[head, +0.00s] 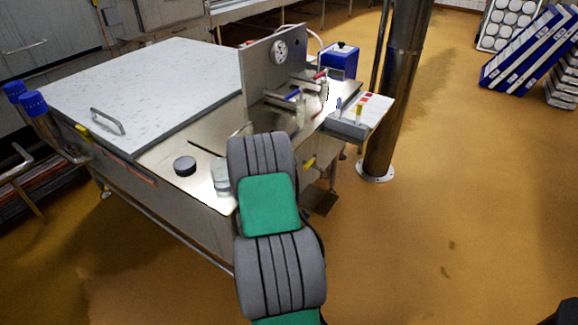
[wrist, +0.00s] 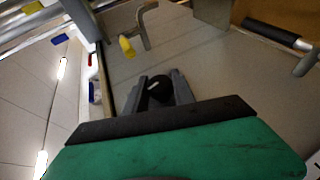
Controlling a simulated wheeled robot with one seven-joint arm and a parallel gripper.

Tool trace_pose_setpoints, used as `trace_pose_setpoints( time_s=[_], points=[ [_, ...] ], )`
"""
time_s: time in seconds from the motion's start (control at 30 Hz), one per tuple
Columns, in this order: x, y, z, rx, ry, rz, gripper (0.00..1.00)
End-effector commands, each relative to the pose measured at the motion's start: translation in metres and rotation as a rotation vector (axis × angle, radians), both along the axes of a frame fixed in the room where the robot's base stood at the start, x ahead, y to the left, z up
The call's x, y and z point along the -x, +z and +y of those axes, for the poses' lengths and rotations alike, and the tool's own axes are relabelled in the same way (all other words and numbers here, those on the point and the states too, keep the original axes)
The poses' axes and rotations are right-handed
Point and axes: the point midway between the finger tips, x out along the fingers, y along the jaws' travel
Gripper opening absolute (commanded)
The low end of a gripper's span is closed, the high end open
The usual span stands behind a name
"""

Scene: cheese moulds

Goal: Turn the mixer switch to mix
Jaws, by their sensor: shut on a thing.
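The mixer switch (wrist: 159,91) shows in the wrist view as a round black knob with a small white mark, set on a grey panel. My gripper (wrist: 159,82) has one finger on each side of the knob and is shut on it. The tilt of the white mark is visible, but no labels around the switch can be read, so its setting is unclear. In the head view my arm reaches to the front side of the steel machine and hides the switch and my gripper.
A yellow-tipped handle (wrist: 127,46) stands close by on the panel, and a black-gripped bar (wrist: 270,33) is at the right. In the head view the steel vat's lid (head: 160,85) is closed. A black round thing (head: 185,166) sits on the worktop.

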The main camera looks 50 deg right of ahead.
Motion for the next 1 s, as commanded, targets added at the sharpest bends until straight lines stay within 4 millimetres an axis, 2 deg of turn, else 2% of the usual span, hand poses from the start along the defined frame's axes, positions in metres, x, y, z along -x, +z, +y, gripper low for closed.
trace_pose_setpoints(
  time_s=[0.03, 0.6, 1.0],
  points=[
    [0.002, 0.016, -0.001, -0.045, -0.004, 0.005, 0.00],
    [0.001, 0.001, -0.001, -0.539, -0.001, 0.050, 0.00],
    [0.001, -0.001, -0.001, -0.702, -0.002, 0.066, 0.00]
  ],
)
